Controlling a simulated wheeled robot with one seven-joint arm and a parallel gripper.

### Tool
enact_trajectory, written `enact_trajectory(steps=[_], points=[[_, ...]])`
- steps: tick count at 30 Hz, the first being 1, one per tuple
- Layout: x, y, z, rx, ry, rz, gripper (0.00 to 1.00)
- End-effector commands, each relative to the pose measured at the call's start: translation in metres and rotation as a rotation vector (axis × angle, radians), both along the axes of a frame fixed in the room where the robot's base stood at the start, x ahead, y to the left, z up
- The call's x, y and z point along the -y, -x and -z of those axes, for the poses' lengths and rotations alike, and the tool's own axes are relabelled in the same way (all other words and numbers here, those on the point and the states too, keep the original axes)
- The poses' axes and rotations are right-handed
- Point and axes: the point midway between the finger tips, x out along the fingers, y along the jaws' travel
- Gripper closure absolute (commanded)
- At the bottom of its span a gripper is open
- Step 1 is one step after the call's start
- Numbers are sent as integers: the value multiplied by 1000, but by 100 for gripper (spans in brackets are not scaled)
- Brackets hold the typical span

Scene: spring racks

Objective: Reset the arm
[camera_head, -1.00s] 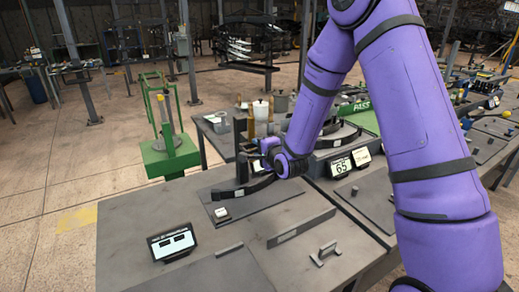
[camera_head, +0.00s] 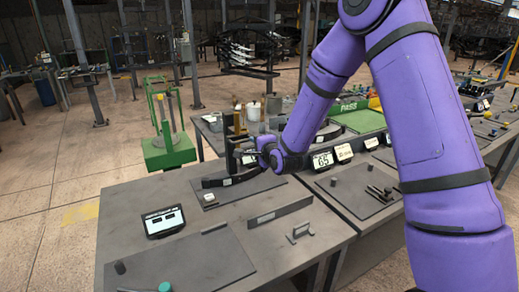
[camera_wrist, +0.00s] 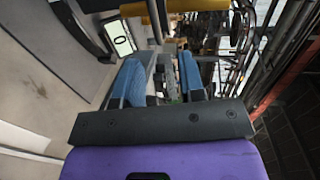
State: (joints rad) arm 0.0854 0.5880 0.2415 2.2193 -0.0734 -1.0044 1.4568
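My gripper (camera_wrist: 160,82) shows in the wrist view with its two blue fingers apart and nothing seen between them. In the head view my purple arm reaches over the workbench, and the gripper (camera_head: 240,154) is small and partly hidden at the far side of the bench. It is near a black curved spring leaf (camera_head: 222,181) that lies on a dark mat; I cannot tell whether they touch.
A grey workbench (camera_head: 300,254) holds a display (camera_head: 164,221), a long bar (camera_head: 280,211), a small handle (camera_head: 299,233) and a dark mat with a teal knob (camera_head: 165,287). A scale display (camera_head: 323,161) reads 65. A green stand (camera_head: 168,150) is beyond the bench.

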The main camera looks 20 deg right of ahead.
Motion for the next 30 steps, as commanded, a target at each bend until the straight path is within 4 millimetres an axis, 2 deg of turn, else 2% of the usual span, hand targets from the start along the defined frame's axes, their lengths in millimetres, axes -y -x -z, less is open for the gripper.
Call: enact_trajectory(steps=[12,16,23,30], points=[[-1,-1,-1,0,1,0,63],[0,2,-10,-6,38,-8,63],[11,26,-58,-70,268,-53,63],[27,73,-109,-166,542,-122,63]])
